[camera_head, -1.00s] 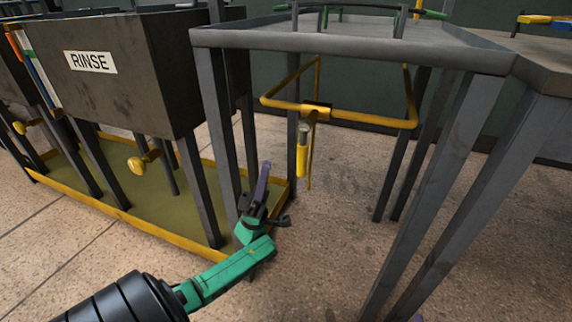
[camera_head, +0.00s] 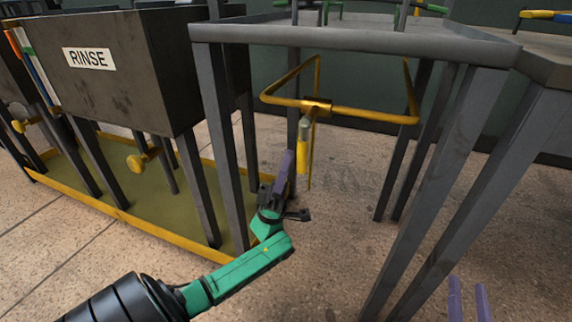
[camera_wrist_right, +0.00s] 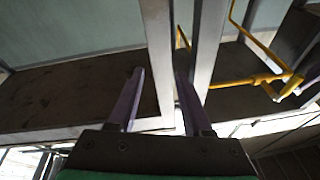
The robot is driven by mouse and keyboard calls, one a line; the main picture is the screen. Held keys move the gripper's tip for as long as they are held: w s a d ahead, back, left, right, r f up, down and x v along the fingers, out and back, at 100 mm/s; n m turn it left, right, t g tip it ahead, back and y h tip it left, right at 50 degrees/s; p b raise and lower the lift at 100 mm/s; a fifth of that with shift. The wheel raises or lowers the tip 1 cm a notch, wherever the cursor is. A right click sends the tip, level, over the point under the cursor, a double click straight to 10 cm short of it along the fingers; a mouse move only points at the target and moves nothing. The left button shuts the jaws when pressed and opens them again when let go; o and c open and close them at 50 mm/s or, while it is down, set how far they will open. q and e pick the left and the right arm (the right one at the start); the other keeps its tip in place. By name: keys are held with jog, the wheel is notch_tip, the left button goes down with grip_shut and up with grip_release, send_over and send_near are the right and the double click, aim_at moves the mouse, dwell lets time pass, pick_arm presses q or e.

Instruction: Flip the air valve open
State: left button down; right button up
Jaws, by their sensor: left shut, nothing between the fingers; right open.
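The air valve appears to be the yellow handle (camera_head: 304,150) hanging down from a yellow pipe frame (camera_head: 345,112) under the grey metal table. A grey fitting joins the handle to the pipe. My left gripper (camera_head: 288,160) is shut and empty, its purple fingers pointing up just left of the handle in the head view, with a small gap in the picture. I cannot tell the depth between them. My right gripper (camera_head: 468,298) shows only its purple fingertips at the bottom right. It is open and empty in the right wrist view (camera_wrist_right: 158,90), with the yellow pipe off to the right.
The grey table's legs (camera_head: 230,150) stand close left of my left gripper, and more legs (camera_head: 440,190) stand on the right. A dark tank labelled RINSE (camera_head: 90,95) stands at left over a yellow-edged tray (camera_head: 150,235).

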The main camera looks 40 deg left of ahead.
jog(key=shift+f, duration=0.25)
